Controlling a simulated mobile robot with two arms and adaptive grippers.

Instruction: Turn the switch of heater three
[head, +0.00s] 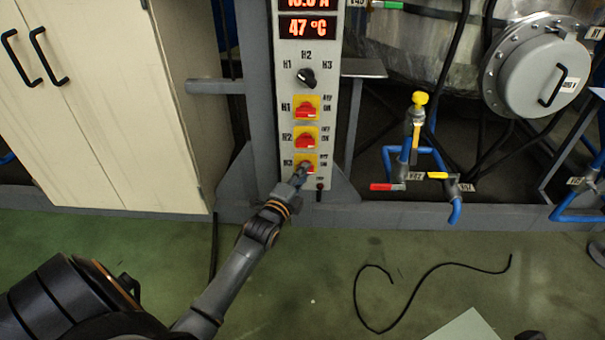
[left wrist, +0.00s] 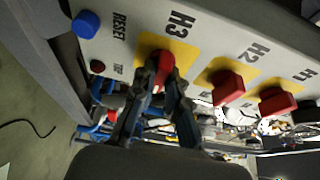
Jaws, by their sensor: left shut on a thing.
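The H3 switch is a red knob on a yellow plate, lowest of the three red switches on the grey control panel (head: 328,100). In the head view my left gripper (head: 300,174) covers much of the H3 switch (head: 308,163). In the left wrist view the red H3 knob (left wrist: 164,62) sits between the fingertips of my left gripper (left wrist: 165,72), which is shut on it. The H2 switch (head: 305,137) and H1 switch (head: 306,107) are free above it. My right gripper is not in view.
A black selector knob (head: 306,78) and a 47 °C display (head: 307,27) are higher on the panel. A blue button (left wrist: 86,24) is beside H3. A pale cabinet (head: 100,110) stands left; blue pipes with valves (head: 410,150) are right. A black cable (head: 430,270) lies on the green floor.

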